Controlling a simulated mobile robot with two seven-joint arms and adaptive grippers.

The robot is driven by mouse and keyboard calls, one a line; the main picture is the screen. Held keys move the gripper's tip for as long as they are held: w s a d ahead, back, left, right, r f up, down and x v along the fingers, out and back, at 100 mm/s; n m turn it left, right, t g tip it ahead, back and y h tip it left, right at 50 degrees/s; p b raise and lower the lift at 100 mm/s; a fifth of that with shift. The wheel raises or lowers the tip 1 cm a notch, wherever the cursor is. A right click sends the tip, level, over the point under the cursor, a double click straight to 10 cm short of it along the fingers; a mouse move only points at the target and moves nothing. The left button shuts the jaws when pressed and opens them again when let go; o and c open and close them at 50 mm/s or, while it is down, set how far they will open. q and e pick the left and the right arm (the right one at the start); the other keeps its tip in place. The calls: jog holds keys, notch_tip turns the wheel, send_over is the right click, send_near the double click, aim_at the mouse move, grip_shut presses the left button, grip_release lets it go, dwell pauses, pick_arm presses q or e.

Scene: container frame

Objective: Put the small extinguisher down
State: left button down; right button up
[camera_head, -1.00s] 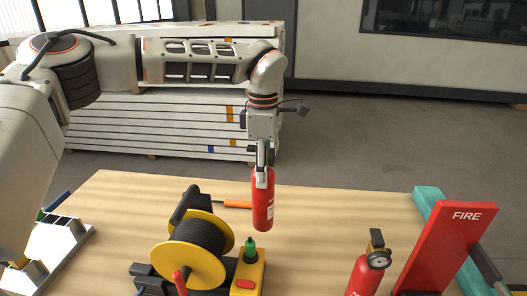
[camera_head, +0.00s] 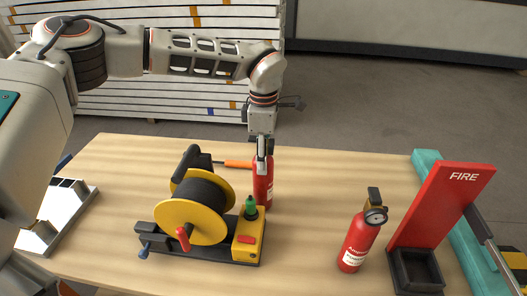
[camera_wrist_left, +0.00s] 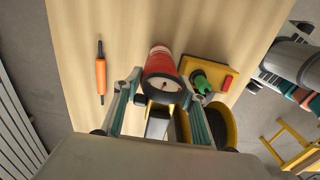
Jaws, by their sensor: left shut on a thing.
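The small red extinguisher (camera_head: 264,183) is upright behind the yellow box of the cable reel in the head view. My left gripper (camera_head: 262,158) is shut on its upper end from above. Its base is partly hidden by the green knob, so I cannot tell for sure whether it touches the table (camera_head: 330,160). The wrist view shows the red extinguisher (camera_wrist_left: 161,62) between the fingers of my left gripper (camera_wrist_left: 160,84). A second red extinguisher (camera_head: 356,243) with a gauge stands apart at the right. My right gripper is not in view.
The yellow cable reel (camera_head: 190,211) and its yellow box (camera_head: 247,239) with a green knob (camera_head: 251,208) stand close in front. An orange-handled tool (camera_head: 238,164) lies just left. A red FIRE stand (camera_head: 440,205) with a black tray is at right. The table's middle right is clear.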

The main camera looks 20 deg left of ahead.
pick_arm(q)
jog(key=c, duration=1.2)
grip_release()
